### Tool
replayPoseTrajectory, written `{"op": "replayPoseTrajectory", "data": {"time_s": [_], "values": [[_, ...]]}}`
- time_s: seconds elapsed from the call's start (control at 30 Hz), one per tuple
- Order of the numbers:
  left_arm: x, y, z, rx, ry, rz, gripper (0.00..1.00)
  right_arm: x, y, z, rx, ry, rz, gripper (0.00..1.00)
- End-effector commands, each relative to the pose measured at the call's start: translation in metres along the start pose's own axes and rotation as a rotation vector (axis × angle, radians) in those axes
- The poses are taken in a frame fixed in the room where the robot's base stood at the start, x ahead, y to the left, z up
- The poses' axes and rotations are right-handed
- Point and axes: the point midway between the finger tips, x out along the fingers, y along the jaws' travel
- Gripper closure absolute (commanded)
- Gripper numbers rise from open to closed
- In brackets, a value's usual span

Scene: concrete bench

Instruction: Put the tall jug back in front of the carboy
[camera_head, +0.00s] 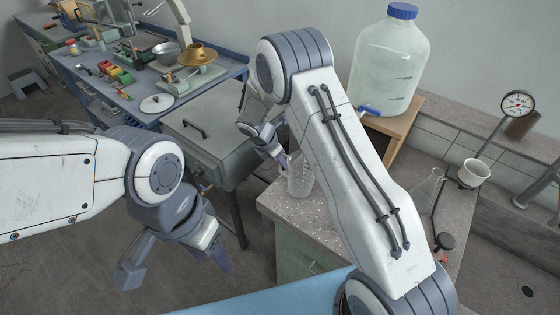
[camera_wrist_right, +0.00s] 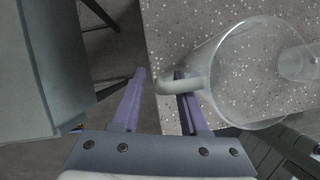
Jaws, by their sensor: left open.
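The tall jug (camera_head: 299,180) is clear and stands on the near left part of the speckled bench top, partly hidden by my right arm. In the right wrist view the jug (camera_wrist_right: 250,75) shows at the right, its handle (camera_wrist_right: 170,86) reaching over one finger towards the gap. My right gripper (camera_head: 268,146) is beside the jug; its fingers (camera_wrist_right: 160,98) are apart, with no visible grip on the handle. The carboy (camera_head: 388,65), large with a blue cap and tap, stands on a wooden stand behind. My left gripper (camera_head: 175,268) is open and empty, away from the bench.
A glass flask (camera_head: 425,192), a white cup (camera_head: 473,173) and a dial gauge (camera_head: 518,103) are on the right of the bench. A sink (camera_head: 515,265) is at far right. A blue workbench (camera_head: 95,90) with tools and a balance is at the left.

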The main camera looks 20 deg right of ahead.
Motion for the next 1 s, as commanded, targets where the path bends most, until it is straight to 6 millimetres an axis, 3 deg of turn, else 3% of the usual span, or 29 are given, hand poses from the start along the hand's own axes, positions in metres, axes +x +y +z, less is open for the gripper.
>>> {"op": "replayPoseTrajectory", "data": {"time_s": [0.17, 0.27, 0.6, 0.83, 1.0], "values": [[0.0, 0.0, 0.0, 0.0, 0.0, 0.0, 0.5, -0.006, 0.001, 0.001, 0.0, -0.001, 0.003, 0.56], [0.002, 0.0, 0.0, 0.0, 0.0, 0.0, 0.5, -0.02, 0.001, 0.001, 0.0, -0.001, 0.004, 0.56], [0.011, -0.001, 0.001, 0.0, 0.0, 0.0, 0.5, -0.091, 0.001, 0.001, 0.0, -0.001, 0.006, 0.56], [0.013, -0.001, 0.001, 0.0, 0.0, 0.0, 0.5, -0.119, 0.0, 0.0, 0.002, 0.001, 0.002, 0.56], [0.013, -0.001, 0.001, 0.0, 0.0, 0.0, 0.5, -0.152, -0.019, -0.017, 0.125, 0.045, 0.011, 0.56]]}}
